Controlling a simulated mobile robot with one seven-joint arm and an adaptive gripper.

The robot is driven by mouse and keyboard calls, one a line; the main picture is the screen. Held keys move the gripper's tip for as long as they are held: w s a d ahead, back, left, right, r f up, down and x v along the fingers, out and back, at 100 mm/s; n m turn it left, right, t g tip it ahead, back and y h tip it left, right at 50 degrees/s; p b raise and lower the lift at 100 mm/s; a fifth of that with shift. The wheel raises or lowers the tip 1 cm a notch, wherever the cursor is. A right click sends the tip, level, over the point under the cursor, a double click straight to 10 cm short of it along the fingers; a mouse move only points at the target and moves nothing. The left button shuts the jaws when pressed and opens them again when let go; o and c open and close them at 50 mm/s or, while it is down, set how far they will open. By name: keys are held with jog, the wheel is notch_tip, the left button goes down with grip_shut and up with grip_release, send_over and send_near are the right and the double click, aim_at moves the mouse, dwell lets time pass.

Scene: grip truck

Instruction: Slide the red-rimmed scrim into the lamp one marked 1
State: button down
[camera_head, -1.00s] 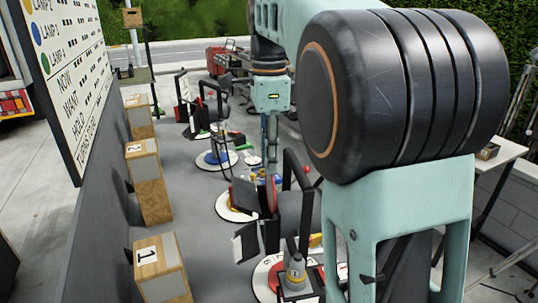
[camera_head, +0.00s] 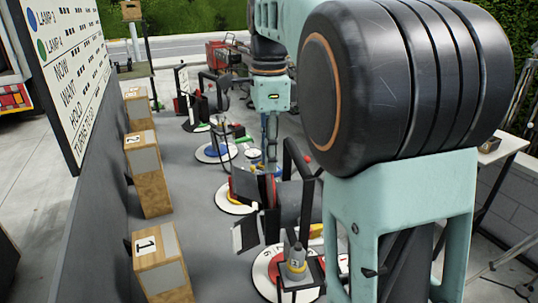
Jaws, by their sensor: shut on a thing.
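A wooden box marked 1 (camera_head: 162,262) stands at the lower left. Black lamps with flaps stand on round bases in a row; the nearest lamp (camera_head: 298,200) is at the centre, and I cannot read a 1 on it. My gripper (camera_head: 272,160) hangs upright behind this lamp, below the teal wrist. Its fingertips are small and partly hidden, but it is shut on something. A thin red edge (camera_head: 271,190) shows just below it, among dark flaps, and is likely the red-rimmed scrim. I cannot tell whether it touches the lamp.
Boxes marked 2 (camera_head: 148,172) and another behind it line the left wall. A lettered board (camera_head: 62,80) stands at the upper left. A grey bottle (camera_head: 297,262) stands on a small stand in front. My large arm joint blocks the right side. Grey floor between boxes and lamps is clear.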

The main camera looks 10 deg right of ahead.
jog(key=shift+f, duration=0.15)
jog(key=shift+f+b, duration=1)
jog(key=shift+f, duration=0.35)
jog(key=shift+f+b, duration=0.6)
jog(key=shift+f, duration=0.35)
jog(key=c, duration=1.3)
grip_release()
jog(key=shift+r, duration=0.2)
jog(key=shift+r+p, duration=2.9)
